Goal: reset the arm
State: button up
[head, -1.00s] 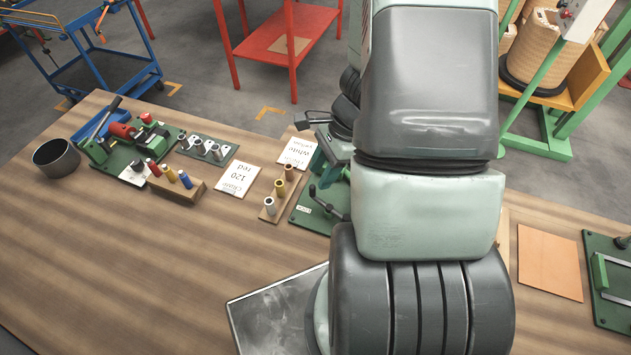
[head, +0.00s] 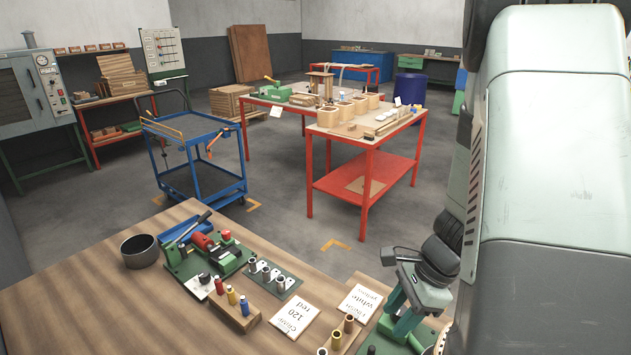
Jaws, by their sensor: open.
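My gripper (head: 404,318) shows in the lower right of the head view, beside the big links of my arm. It points down over a green-based fixture (head: 378,343) near the table's front right. The jaws are open, and no held object shows between them. Part of the gripper and fixture is hidden or cut off by the picture edge.
The wooden bench (head: 90,300) holds a dark bowl (head: 140,251), a green and red winding device (head: 207,252), a rack of coloured spools (head: 237,308) and paper cards (head: 294,317). Beyond the floor are a blue cart (head: 195,150) and a red table (head: 365,180).

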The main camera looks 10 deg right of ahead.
jog(key=s+a+r+n+t+h, duration=0.1)
jog(key=a+r+n, duration=0.35)
jog(key=r, duration=0.55)
jog(key=a+r+n+t+h, duration=0.1)
jog(key=a+r+n, duration=0.2)
jog(key=r+n, duration=0.45)
jog(key=s+a+r+n+t+h, duration=0.1)
jog(key=s+r+n, duration=0.2)
jog(key=s+r, duration=0.2)
jog(key=s+a+r+n+t+h, duration=0.1)
jog(key=s+r+n+t, duration=0.1)
jog(key=s+r, duration=0.3)
jog(key=shift+s+a+r+n+t, duration=0.15)
jog(key=shift+a+r+n+t, duration=0.15)
jog(key=shift+r+n, duration=0.4)
